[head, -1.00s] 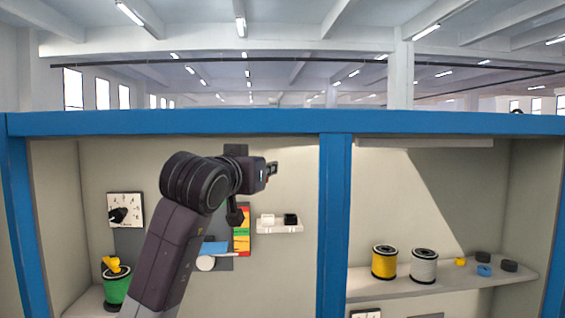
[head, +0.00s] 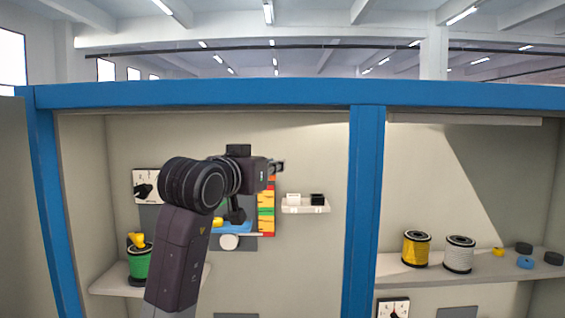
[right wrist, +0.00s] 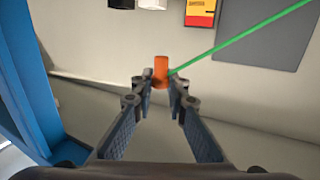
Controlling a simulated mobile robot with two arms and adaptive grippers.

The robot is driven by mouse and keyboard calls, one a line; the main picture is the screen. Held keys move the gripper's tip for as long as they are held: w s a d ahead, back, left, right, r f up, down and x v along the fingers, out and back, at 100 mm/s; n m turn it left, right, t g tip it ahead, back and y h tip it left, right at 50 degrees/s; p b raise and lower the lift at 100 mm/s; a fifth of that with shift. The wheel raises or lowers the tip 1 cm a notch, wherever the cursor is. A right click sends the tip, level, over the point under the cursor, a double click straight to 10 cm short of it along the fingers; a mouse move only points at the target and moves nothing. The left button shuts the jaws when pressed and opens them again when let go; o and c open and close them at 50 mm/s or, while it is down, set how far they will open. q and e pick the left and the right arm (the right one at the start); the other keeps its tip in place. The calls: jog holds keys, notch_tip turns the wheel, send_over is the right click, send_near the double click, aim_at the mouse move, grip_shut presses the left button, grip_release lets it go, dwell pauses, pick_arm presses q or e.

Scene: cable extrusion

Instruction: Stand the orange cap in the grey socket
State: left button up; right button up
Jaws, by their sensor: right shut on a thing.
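The orange cap (right wrist: 161,70) shows in the right wrist view between the fingertips of my right gripper (right wrist: 160,88), which is shut on it. A green cable runs from the cap toward the upper right of that view. In the head view my right gripper (head: 279,167) reaches in front of the cabinet's back wall, above and left of a small ledge. The cap is not clear there. I cannot pick out the grey socket for sure in either view. My left gripper is not in view.
The small ledge (head: 305,210) carries a white and a black block. A coloured chart (head: 266,215) hangs beside it. A green spool (head: 139,265) stands at left. Yellow (head: 416,250) and white spools (head: 459,255) stand beyond the blue post (head: 366,210).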

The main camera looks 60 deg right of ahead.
jog(key=w+a+f+b, duration=0.3)
jog(key=w+f, duration=0.3)
jog(key=f, duration=0.1)
jog(key=w+a+f+b, duration=0.3)
jog(key=w+f+b, duration=0.1)
jog(key=w+f, duration=0.2)
jog(key=w+a+f+b, duration=0.3)
jog(key=w+f, duration=0.2)
jog(key=f, duration=0.3)
jog(key=shift+w+a+f+b, duration=0.2)
jog(key=shift+w+b, duration=0.1)
jog(key=shift+w, duration=0.1)
jog(key=w, duration=0.1)
jog(key=w+f+p, duration=0.1)
jog(key=w, duration=0.1)
jog(key=shift+w+a+f, duration=0.2)
jog(key=shift+w, duration=0.1)
jog(key=shift+s+f+b, duration=0.1)
jog(key=shift+f+b, duration=0.85)
pick_arm(q)
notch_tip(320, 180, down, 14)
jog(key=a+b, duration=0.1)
jog(key=b, duration=0.1)
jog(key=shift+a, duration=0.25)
pick_arm(e)
jog(key=shift+f, duration=1.05)
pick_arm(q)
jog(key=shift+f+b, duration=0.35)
pick_arm(e)
jog(key=shift+f, duration=0.25)
